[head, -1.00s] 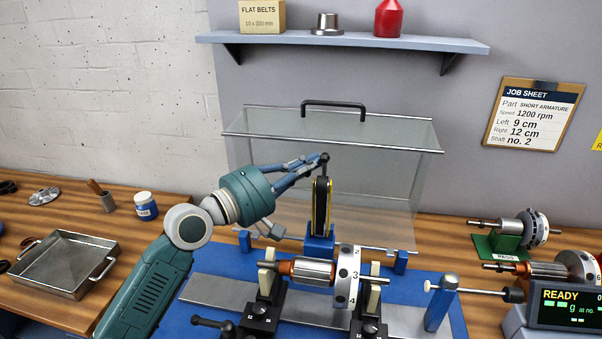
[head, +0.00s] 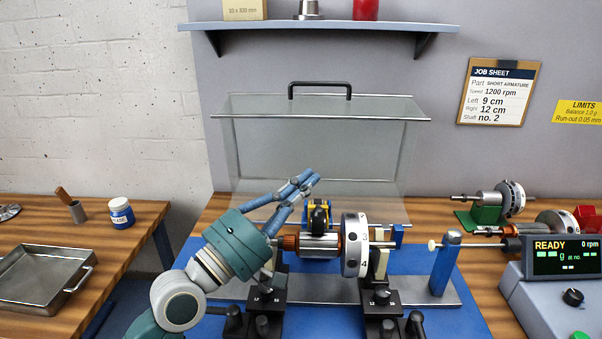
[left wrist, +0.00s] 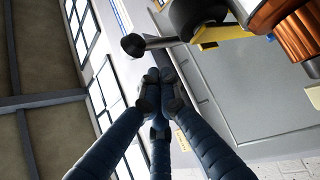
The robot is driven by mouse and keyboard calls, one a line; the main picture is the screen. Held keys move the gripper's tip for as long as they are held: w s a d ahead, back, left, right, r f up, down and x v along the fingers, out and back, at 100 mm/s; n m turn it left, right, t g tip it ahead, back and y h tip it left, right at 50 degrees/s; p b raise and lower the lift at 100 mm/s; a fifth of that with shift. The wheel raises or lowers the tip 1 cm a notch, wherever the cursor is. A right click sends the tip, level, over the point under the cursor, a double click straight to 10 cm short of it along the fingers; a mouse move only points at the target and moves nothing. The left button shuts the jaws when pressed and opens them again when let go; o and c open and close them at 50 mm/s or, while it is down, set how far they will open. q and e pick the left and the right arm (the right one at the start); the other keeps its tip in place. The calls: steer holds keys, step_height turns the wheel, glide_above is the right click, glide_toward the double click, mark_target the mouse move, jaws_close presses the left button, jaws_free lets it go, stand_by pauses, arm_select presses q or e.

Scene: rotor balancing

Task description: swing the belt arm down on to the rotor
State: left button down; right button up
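The belt arm (head: 319,213), black with a yellow belt, is swung down toward me and seen end-on. It is over the silver body of the rotor (head: 319,252); I cannot tell whether it touches. The rotor lies level, with copper at its left and a numbered white disc at its right. My left gripper (head: 310,178) is just above and left of the belt arm, its fingers drawn together and empty. In the left wrist view the fingertips (left wrist: 160,88) are close together, apart from the arm's black knob (left wrist: 133,45). The copper part (left wrist: 297,38) shows at right. My right gripper is not in view.
A clear guard with a black handle (head: 320,88) stands behind the rotor. Black supports (head: 383,300) hold the shaft on a blue base. A READY display (head: 563,255) is at the right. A metal tray (head: 40,272) is on the left bench.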

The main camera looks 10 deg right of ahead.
arm_select(q)
steer(key=shift+s+a+f, duration=0.25)
steer(key=shift+s+f, duration=0.65)
steer(key=shift+f, duration=0.15)
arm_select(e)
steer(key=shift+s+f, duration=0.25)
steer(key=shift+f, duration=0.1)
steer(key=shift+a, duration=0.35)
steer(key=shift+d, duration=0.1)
